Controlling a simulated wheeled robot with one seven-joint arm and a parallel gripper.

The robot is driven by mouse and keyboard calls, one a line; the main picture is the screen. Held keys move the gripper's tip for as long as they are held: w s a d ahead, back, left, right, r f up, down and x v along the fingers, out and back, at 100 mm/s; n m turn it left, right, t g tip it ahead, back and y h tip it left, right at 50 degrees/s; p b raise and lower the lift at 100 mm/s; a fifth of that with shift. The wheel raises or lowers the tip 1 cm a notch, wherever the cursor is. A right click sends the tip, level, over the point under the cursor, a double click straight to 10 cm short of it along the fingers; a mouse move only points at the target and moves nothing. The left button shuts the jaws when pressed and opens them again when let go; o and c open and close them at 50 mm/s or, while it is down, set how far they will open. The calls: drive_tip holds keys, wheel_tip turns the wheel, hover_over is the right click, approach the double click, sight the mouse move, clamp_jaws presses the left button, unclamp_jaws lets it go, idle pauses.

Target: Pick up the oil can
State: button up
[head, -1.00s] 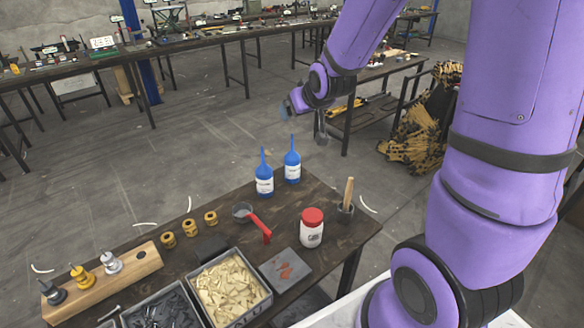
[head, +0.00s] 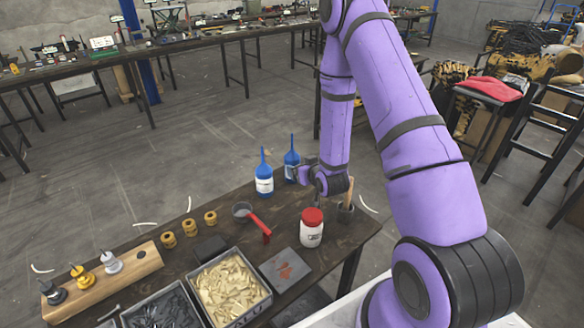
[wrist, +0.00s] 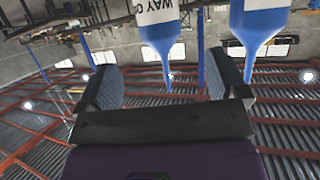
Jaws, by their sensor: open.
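Two blue bottles with long pointed spouts and white labels stand upright near the far edge of the table, the left one (head: 264,178) and the right one (head: 291,158). Both fit an oil can. My gripper (head: 304,173) is beside the right bottle at its lower body and hides part of it. In the wrist view the picture is upside down; one bottle (wrist: 158,12) shows in the gap between the two open fingers, and the other bottle (wrist: 258,25) is right of them. The jaws hold nothing. I cannot tell whether they touch a bottle.
On the table (head: 225,228), a red-lidded jar (head: 312,228) and a mortar with pestle (head: 346,207) stand near my gripper.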

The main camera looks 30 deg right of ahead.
sight(295, 163)
drive_tip(key=x, duration=0.5)
drive_tip(key=shift+s+f, duration=0.1)
drive_tip(key=shift+f, duration=0.05)
drive_tip(key=shift+r+x, duration=0.2)
drive_tip(key=shift+x, duration=2.75)
drive_tip(key=shift+d, duration=0.1)
drive_tip(key=c, duration=1.2)
drive_tip(key=shift+r, duration=0.15)
drive_tip(key=shift+c, duration=0.2)
